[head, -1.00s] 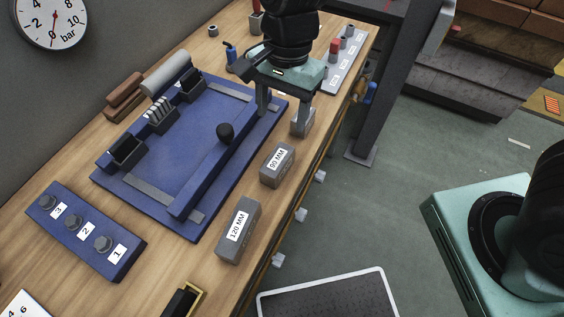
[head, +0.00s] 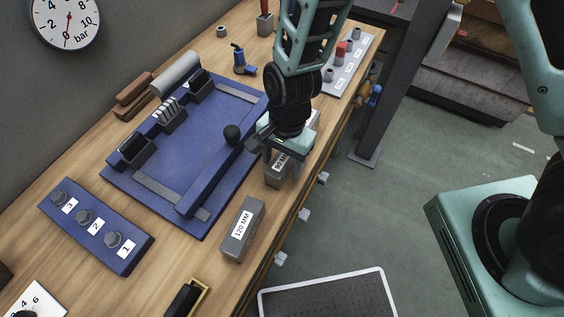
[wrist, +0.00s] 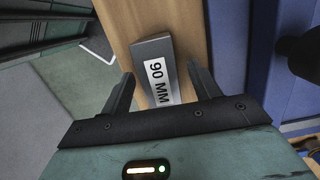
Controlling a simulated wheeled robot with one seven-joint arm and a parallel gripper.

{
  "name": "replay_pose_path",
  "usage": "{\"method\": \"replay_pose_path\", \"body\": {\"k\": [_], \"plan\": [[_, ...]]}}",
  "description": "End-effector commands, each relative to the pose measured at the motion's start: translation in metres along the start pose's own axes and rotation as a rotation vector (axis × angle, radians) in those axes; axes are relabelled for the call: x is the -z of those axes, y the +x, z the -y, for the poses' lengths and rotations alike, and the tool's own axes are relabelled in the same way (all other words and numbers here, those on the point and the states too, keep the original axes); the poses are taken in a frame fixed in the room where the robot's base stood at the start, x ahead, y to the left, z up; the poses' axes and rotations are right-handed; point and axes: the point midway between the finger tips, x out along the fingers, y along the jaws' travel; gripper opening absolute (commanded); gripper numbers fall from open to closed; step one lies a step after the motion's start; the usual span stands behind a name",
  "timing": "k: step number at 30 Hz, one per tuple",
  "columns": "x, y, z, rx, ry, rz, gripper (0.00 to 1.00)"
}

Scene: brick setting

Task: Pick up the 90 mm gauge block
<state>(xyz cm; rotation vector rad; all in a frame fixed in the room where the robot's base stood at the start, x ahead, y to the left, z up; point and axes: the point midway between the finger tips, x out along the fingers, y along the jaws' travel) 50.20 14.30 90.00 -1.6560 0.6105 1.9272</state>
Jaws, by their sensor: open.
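The 90 mm gauge block (head: 273,181) is a grey block with a white "90 MM" label, lying on the wooden bench right of the blue fixture. In the head view my gripper (head: 283,166) is over it and hides part of it. In the wrist view my gripper (wrist: 163,92) is open, with a finger to each side of the block (wrist: 150,49) and nothing held. I cannot tell how far the fingertips are above the bench.
The 120 mm block (head: 235,243) stands nearer on the bench. Another grey block (head: 313,117) is partly hidden behind my arm. The blue fixture (head: 165,192) with its black knob (head: 232,133) is close on the left. The bench's edge is close on the right.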

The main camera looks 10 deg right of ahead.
Motion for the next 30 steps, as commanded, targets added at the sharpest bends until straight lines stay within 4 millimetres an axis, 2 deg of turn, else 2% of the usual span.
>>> {"method": "replay_pose_path", "body": {"k": [3, 30], "plan": [[-0.0001, 0.0050, 0.0002, 0.001, 0.000, 0.000, 0.62], [0.0009, 0.0098, 0.0005, 0.002, 0.001, 0.000, 0.62]]}}
